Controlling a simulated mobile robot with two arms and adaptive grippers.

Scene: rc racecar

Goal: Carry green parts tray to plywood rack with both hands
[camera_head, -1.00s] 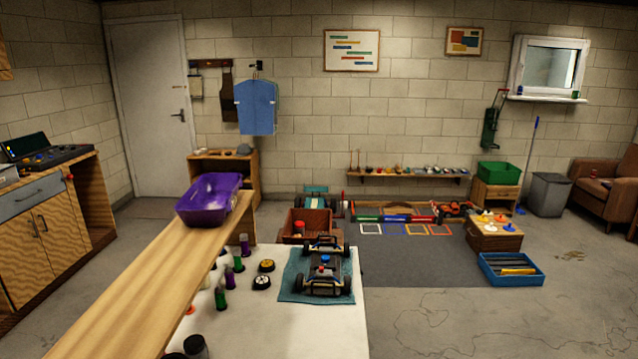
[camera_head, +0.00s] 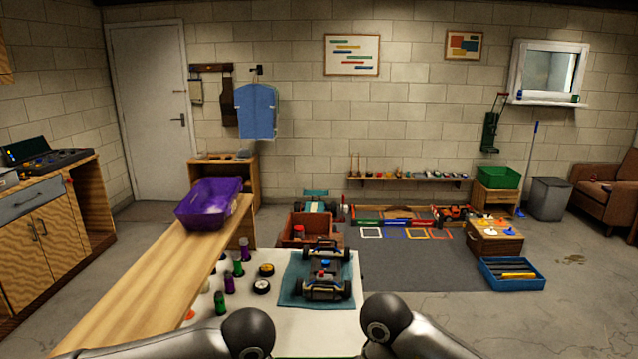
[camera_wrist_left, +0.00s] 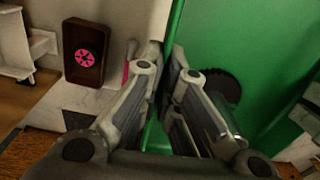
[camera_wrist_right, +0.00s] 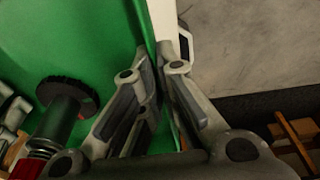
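The green parts tray fills much of the left wrist view (camera_wrist_left: 270,35) and the right wrist view (camera_wrist_right: 75,35). A dark toothed disc and a metal cylinder lie in it. My left gripper (camera_wrist_left: 163,52) has its fingers closed about one tray wall. My right gripper (camera_wrist_right: 165,55) has its fingers closed about another wall. In the head view only my arms show at the bottom edge; the grippers are below the picture. A long light-wood top (camera_head: 150,290), possibly the plywood rack, runs along the left and bears a purple bin (camera_head: 210,205).
A white table (camera_head: 250,315) with a car chassis (camera_head: 325,270) on a teal cloth and several small bottles is just ahead. A low wooden shelf (camera_head: 240,172) stands by the door. A different green bin (camera_head: 498,177) sits at the back right. Floor at right is mostly open.

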